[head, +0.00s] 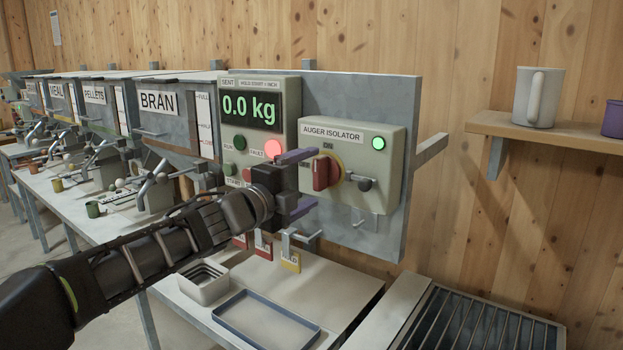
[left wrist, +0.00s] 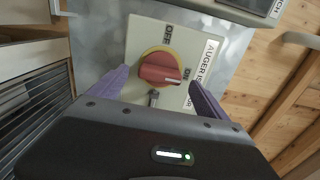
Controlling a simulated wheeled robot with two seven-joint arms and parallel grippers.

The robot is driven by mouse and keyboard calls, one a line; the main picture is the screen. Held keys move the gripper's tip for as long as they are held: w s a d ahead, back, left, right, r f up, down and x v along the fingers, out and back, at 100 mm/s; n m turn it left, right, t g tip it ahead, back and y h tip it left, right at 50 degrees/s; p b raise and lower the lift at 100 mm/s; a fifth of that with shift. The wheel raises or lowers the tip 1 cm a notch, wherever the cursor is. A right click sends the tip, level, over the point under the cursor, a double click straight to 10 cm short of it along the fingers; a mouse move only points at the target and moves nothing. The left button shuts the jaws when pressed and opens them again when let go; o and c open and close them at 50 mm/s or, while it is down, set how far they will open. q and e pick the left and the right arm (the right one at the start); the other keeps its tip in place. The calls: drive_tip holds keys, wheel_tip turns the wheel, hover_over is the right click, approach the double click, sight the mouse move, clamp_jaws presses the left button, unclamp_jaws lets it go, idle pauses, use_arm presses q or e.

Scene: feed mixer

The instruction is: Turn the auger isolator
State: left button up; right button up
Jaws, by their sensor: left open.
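The auger isolator (head: 392,150) is a pale grey-green box with a lit green lamp (head: 378,143) on a grey panel. Its red rotary knob (head: 326,172) sits on a yellow ring; the knob also shows in the left wrist view (left wrist: 158,66). There, the knob's white mark lies on the side towards the ON label. My left gripper (head: 300,182) is open in front of the knob. In the left wrist view, its purple fingers (left wrist: 158,80) stand on either side of the knob, with no clear contact visible. My right gripper is not in view.
A display box (head: 262,112) reading 0.0 kg, with a lit red fault lamp, adjoins the isolator on the left. A small metal padlock-like piece (head: 366,184) protrudes right of the knob. A blue tray (head: 265,318) and square tub (head: 204,284) sit on the bench below.

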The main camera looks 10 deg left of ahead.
use_arm(q)
drive_tip(key=v, duration=0.6)
idle(0.3)
